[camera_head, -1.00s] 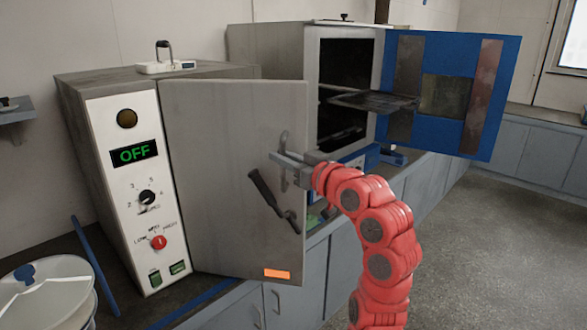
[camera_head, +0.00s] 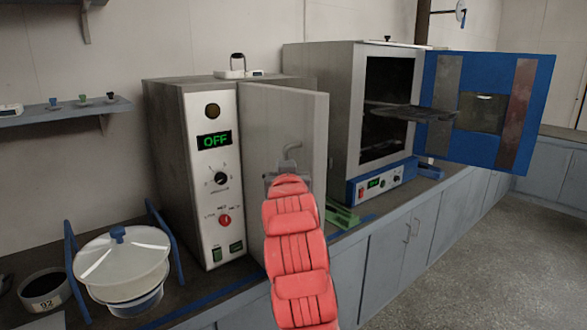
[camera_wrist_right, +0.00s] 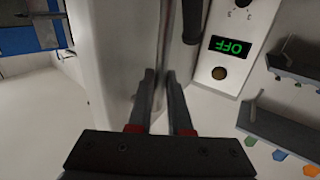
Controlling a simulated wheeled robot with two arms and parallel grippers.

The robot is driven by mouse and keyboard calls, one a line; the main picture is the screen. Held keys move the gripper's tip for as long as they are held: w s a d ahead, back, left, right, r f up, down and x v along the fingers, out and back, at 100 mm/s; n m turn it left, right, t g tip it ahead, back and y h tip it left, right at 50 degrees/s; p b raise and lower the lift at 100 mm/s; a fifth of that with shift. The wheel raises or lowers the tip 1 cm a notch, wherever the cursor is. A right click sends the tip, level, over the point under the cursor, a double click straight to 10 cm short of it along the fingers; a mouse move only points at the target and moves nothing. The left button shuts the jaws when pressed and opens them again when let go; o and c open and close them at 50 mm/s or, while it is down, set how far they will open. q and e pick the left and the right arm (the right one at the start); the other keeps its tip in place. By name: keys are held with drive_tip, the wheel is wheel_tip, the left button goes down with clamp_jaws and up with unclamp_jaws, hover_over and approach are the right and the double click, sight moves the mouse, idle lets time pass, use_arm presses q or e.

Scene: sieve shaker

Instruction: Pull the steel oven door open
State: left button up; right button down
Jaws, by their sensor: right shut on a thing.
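The steel oven (camera_head: 170,150) has a white control panel (camera_head: 213,185) reading OFF. Its grey steel door (camera_head: 262,110) stands out from the panel's right side, seen at a slant. In the right wrist view, the fingers (camera_wrist_right: 160,78) converge beside the pale door (camera_wrist_right: 115,50), with a dark handle part (camera_wrist_right: 190,20) beyond. The exact contact is unclear. My left gripper is out of view.
A second oven (camera_head: 335,100) with an open blue door (camera_head: 485,110) stands to the right. A lidded white sieve pan (camera_head: 122,265) is on the counter at left. A shelf (camera_head: 65,112) hangs on the left wall. Grey cabinets (camera_head: 390,255) run below the counter.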

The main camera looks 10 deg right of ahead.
drive_tip(key=shift+a+r, duration=0.1)
drive_tip(key=shift+a, duration=0.3)
drive_tip(key=c, duration=1.2)
unclamp_jaws()
drive_tip(key=shift+c, duration=0.2)
drive_tip(key=o, duration=0.4)
drive_tip(key=shift+w, duration=0.15)
